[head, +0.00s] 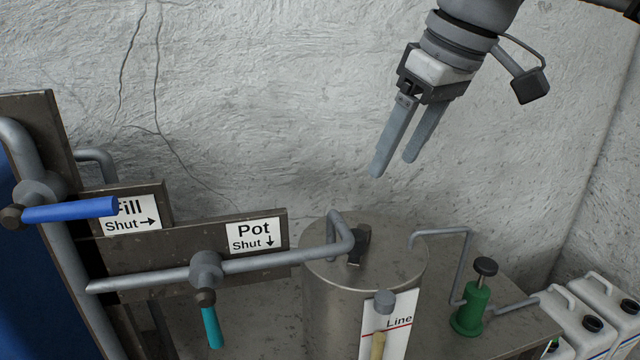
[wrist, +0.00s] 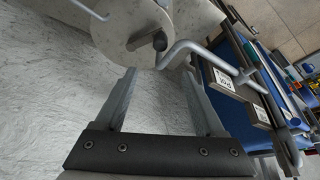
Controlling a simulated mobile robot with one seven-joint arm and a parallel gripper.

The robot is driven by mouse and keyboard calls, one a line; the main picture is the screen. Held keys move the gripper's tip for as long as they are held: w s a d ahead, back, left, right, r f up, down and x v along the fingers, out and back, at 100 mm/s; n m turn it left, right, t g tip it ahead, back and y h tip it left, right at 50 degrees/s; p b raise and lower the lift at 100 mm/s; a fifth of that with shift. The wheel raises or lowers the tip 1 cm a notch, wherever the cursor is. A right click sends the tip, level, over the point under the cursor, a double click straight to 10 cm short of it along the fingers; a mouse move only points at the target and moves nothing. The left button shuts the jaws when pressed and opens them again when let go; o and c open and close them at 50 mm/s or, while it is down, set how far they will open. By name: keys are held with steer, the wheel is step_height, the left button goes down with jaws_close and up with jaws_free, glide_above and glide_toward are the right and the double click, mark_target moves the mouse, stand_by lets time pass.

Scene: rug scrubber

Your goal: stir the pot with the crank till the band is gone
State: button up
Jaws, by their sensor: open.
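The pot (head: 325,305) is a grey metal cylinder with a flat lid, and the lid also shows in the wrist view (wrist: 128,22). A dark, stubby fitting (head: 361,241) stands on the lid beside the bent pipe; it looks like the crank and also shows in the wrist view (wrist: 160,42). A sight tube (head: 378,346) with yellowish contents and a grey cap runs up the pot's front. Its lower part is cut off, and I cannot make out a band. My gripper (head: 393,165) is open and empty, above the pot and apart from the fitting; its fingers (wrist: 158,74) point toward the lid.
The Pot valve's teal handle (head: 212,327) points down, along its "Shut" arrow. The Fill valve's blue handle (head: 70,210) points right, along its arrow. A green hand pump (head: 469,316) and white jugs (head: 583,318) stand right. A cracked wall is behind.

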mark_target(358, 233)
steer(key=shift+n, duration=0.5)
steer(key=b+x, duration=0.4)
steer(key=x, duration=1.3)
steer(key=shift+f, duration=0.15)
jaws_close()
stand_by(0.5)
